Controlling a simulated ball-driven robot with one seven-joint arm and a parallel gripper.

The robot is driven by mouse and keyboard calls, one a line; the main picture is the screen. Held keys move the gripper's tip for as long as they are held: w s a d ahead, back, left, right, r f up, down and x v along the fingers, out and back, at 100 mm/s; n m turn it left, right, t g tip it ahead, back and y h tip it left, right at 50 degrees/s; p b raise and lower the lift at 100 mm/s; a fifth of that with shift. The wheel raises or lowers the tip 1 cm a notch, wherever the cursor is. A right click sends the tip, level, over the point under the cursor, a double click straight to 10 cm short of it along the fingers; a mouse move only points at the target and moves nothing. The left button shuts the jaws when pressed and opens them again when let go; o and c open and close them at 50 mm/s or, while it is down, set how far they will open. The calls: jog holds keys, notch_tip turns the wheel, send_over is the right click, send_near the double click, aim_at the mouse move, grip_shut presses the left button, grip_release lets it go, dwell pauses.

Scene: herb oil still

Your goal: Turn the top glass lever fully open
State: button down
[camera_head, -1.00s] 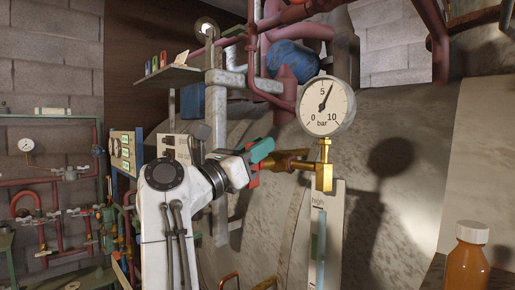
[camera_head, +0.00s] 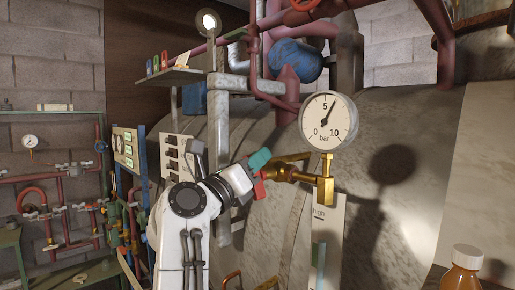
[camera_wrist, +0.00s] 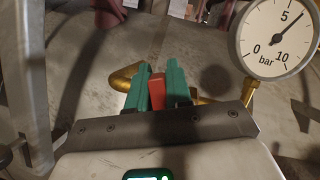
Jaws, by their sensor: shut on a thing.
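The top glass lever (camera_wrist: 157,92) is a small red handle. In the wrist view it sits between the two green fingers of my gripper (camera_wrist: 157,88), which is shut on it. In the head view my gripper (camera_head: 259,172) holds the red lever (camera_head: 259,190) at the left end of the brass valve (camera_head: 290,175). Much of the lever is hidden by the fingers. The brass fitting (camera_head: 326,190) stands above the sight glass (camera_head: 320,262), with the pressure gauge (camera_head: 328,120) on top.
The large metal still body (camera_head: 385,225) lies close behind the valve. A bottle of orange liquid (camera_head: 463,272) stands at the lower right. A shelf (camera_head: 178,77), a grey vertical pipe (camera_head: 218,120) and a switch panel (camera_head: 170,155) are near my arm on the left.

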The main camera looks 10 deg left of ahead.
dwell(0.3)
jog(key=c, duration=1.1)
grip_release()
jog(key=shift+a, duration=0.1)
jog(key=b+v, duration=0.3)
jog(key=v, duration=0.7)
jog(key=shift+s+a+f+b, duration=0.15)
jog(key=shift+s+b, duration=0.15)
jog(key=shift+b, duration=0.05)
